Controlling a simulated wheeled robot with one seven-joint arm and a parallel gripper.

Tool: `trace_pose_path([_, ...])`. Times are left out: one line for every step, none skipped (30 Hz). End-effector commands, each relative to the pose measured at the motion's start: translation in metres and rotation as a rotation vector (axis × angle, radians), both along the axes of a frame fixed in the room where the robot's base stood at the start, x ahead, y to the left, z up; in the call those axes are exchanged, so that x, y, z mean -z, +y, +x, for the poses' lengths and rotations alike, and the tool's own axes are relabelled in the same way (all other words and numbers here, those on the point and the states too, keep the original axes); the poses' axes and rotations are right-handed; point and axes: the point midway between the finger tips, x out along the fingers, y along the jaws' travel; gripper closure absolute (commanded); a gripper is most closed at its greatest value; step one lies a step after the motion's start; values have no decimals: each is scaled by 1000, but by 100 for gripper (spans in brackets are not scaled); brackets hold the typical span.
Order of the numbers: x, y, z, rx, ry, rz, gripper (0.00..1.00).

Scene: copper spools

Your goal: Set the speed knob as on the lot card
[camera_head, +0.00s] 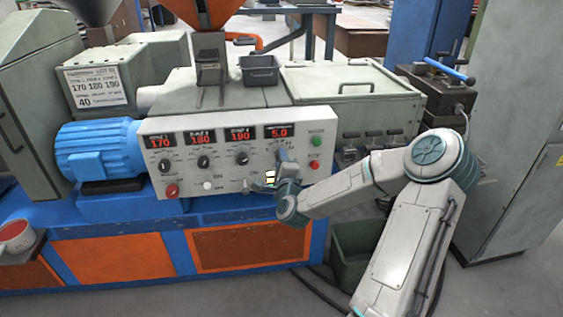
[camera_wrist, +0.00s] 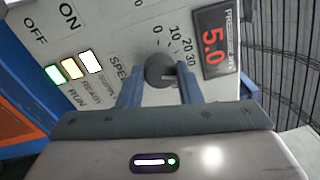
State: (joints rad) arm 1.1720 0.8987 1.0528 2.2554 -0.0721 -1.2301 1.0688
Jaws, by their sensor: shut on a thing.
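The lot card (camera_head: 96,86) is on the machine at the upper left; it reads 170 180 190, with a large 40 below. The speed knob (camera_wrist: 158,68) is a dark round knob on the light control panel (camera_head: 215,134), beside the partly covered word SPEED. Scale marks 10, 20 and 30 show near it. My gripper (camera_wrist: 160,80) is shut on the speed knob, one blue-grey finger on each side. I cannot tell clearly which mark the knob points to. In the head view my gripper (camera_head: 284,158) and wrist hide the knob.
Panel displays (camera_head: 200,137) read 170, 180 and 190, and the pressure display (camera_wrist: 213,45) reads 5.0. Three lit lamps (camera_wrist: 73,68) sit beside the ON/OFF labels. A red button (camera_head: 171,191) is lower left on the panel. A blue motor (camera_head: 98,150) stands left of it.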

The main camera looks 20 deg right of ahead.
Motion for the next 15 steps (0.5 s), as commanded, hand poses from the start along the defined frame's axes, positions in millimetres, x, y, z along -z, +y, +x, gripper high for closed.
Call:
trace_pose_path([0,0,0,1,-11,43,91])
trace_pose_path([0,0,0,1,-18,69,91])
trace_pose_path([0,0,0,1,-27,100,91])
trace_pose_path([0,0,0,1,-33,123,91])
trace_pose_path([0,0,0,1,-40,146,91])
trace_pose_path([0,0,0,1,-49,173,91])
trace_pose_path([0,0,0,1,-55,194,91])
trace_pose_path([0,0,0,1,-60,214,91])
trace_pose_path([0,0,0,2,-67,238,91])
trace_pose_path([0,0,0,1,-72,255,91])
trace_pose_path([0,0,0,1,-76,271,91])
trace_pose_path([0,0,0,2,-82,290,91])
trace_pose_path([0,0,0,1,-86,303,91])
trace_pose_path([0,0,0,1,-89,316,91])
trace_pose_path([0,0,0,1,-93,330,91])
